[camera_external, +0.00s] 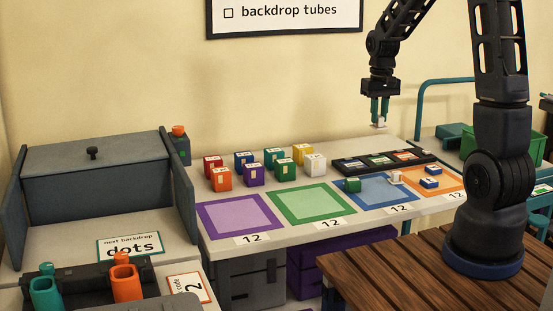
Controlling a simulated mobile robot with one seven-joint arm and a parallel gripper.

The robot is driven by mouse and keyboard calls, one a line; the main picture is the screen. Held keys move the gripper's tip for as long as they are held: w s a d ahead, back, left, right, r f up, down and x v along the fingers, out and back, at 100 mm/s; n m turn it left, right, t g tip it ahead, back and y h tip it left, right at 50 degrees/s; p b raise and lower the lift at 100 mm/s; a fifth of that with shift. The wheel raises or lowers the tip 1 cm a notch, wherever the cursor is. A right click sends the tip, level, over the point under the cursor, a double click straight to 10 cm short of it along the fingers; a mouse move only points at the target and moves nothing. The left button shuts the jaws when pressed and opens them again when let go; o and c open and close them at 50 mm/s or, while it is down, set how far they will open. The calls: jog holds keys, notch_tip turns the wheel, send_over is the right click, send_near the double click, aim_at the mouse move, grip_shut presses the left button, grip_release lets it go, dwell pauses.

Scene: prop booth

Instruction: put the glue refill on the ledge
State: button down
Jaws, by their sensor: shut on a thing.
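My gripper (380,110), with teal fingers, is high above the back right of the pale table. It is shut on a small whitish piece (379,124), mostly hidden between the fingertips; I cannot read any label, so I cannot tell if it is the glue refill. Another small white piece (395,178) sits on the blue mat (366,198). I cannot tell for sure which surface is the ledge.
Several coloured cubes (254,175) stand on the table's back left. A black tray (350,166) lies below my gripper. Purple (237,213) and green (310,203) mats are bare. A grey lidded box (95,183) stands left; a green bin (460,142) is at right.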

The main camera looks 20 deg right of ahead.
jog(key=shift+s+r, duration=0.1)
jog(key=shift+s, duration=0.2)
jog(key=shift+s+f, duration=0.1)
jog(key=shift+f, duration=0.2)
notch_tip(320, 180, down, 19)
jog(key=shift+f, duration=0.15)
jog(key=shift+f, duration=0.1)
jog(key=c, duration=1.3)
grip_release()
